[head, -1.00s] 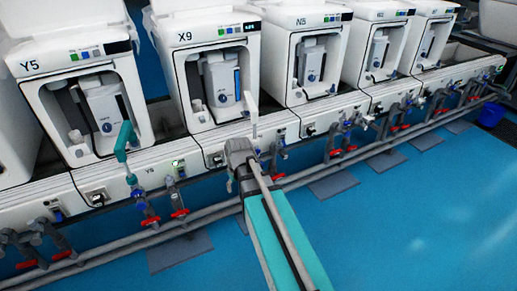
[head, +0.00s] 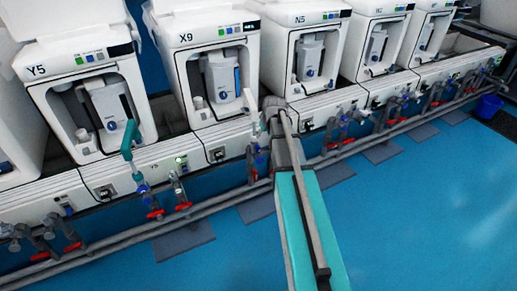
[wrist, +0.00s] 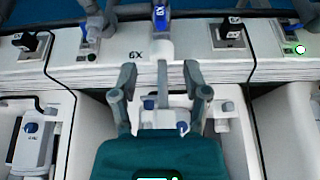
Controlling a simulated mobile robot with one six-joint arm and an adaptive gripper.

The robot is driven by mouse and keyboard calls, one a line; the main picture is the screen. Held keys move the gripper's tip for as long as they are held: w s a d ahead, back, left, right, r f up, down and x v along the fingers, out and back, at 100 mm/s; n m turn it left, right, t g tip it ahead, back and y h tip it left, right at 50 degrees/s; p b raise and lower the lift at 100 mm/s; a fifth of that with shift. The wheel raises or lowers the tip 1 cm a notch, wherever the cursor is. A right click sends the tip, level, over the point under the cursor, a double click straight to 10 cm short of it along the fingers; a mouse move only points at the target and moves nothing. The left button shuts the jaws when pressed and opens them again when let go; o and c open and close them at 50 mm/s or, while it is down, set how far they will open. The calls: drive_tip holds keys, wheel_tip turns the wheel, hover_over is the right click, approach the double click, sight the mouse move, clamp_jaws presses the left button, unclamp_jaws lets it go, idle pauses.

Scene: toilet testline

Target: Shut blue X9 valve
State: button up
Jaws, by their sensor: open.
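A valve with a blue handle (wrist: 160,18) on a grey pipe stands at the top middle of the wrist view, beside that label. My gripper (wrist: 160,78) is open and empty. Its two grey fingers are spread to either side of the pipe's line in the picture, with the blue handle above the fingertips and not touched. In the head view my arm hides the gripper fingers.
Y5 (head: 75,60) stands left of X9 and N5 (head: 300,70) right. Pipes with several blue and red valves (head: 153,214) run along the front. Another blue valve (wrist: 83,28) shows left in the wrist view. The blue floor (head: 430,220) in front is open.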

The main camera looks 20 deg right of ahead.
sight(259, 146)
drive_tip(key=shift+f, duration=0.15)
drive_tip(key=b+x, duration=1.2)
drive_tip(key=x, duration=0.1)
drive_tip(key=shift+w+f+b, duration=0.1)
drive_tip(key=shift+f+b, duration=0.15)
drive_tip(key=shift+b, duration=0.15)
idle(0.3)
clamp_jaws()
drive_tip(key=shift+d, duration=0.1)
idle(0.5)
